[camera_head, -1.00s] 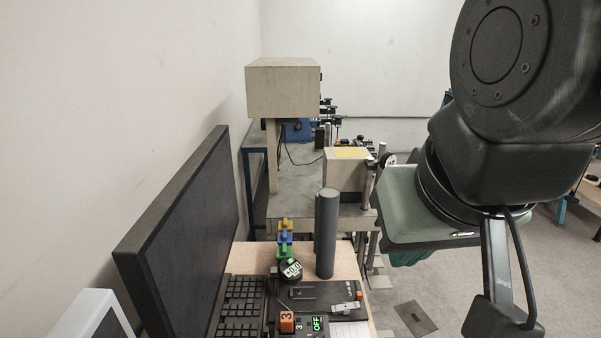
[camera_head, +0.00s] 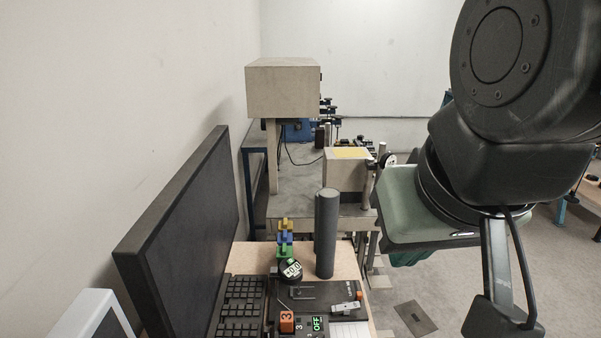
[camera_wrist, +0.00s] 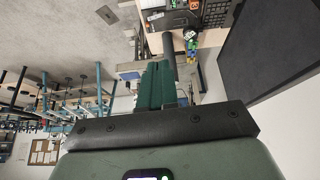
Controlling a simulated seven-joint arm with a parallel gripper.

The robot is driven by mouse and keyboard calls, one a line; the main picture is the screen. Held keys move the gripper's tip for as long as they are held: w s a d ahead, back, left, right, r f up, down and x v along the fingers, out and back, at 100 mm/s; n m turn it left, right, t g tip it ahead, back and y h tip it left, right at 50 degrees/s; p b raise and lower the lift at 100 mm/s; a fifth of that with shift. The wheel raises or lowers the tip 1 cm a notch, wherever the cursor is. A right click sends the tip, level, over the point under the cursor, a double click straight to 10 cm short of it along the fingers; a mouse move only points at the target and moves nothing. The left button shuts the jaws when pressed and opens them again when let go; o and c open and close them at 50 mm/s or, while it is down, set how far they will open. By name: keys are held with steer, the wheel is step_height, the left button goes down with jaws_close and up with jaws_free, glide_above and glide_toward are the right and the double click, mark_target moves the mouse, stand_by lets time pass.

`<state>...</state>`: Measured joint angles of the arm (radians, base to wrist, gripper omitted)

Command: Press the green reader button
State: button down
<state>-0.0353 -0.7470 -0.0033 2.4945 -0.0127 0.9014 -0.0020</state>
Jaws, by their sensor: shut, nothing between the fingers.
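A round black reader with a white display (camera_head: 291,270) stands on the wooden desk at lower middle. A small green part (camera_head: 285,252) is at its upper edge, below blue and yellow pieces; which green part is the button is hard to tell. Green pieces also show in the wrist view (camera_wrist: 192,44). A switch with a lit green "OFF" label (camera_head: 318,323) is nearer. My gripper (camera_head: 410,258) is right of the desk and apart from the reader; its green body hides most of the fingers. In the wrist view the dark green fingers (camera_wrist: 157,72) are together and empty.
A tall dark cylinder (camera_head: 326,235) stands right of the reader. A large monitor (camera_head: 180,230) and keyboard (camera_head: 241,308) are on its left. Behind are a beige box on a post (camera_head: 283,90) and a yellow-topped box (camera_head: 346,172). Open floor lies right of the desk.

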steer(key=w+a+f+n+g+h, duration=0.1)
steer(key=w+a+f+n+h, duration=0.1)
steer(key=f+n, duration=0.7)
steer(key=w+a+f+n+g+h, duration=0.1)
steer(key=f+n+h, duration=0.3)
steer(key=f+n, duration=0.6)
steer(key=w+a+f+n+g+h, duration=0.1)
steer(key=w+a+f+n+h, duration=0.2)
steer(key=f+n, duration=0.7)
steer(key=shift+w+a+f+g, duration=0.15)
steer(key=shift+w+a+g, duration=0.15)
steer(key=shift+w+a, duration=0.15)
steer(key=shift+f, duration=0.1)
steer(key=shift+f, duration=4.3)
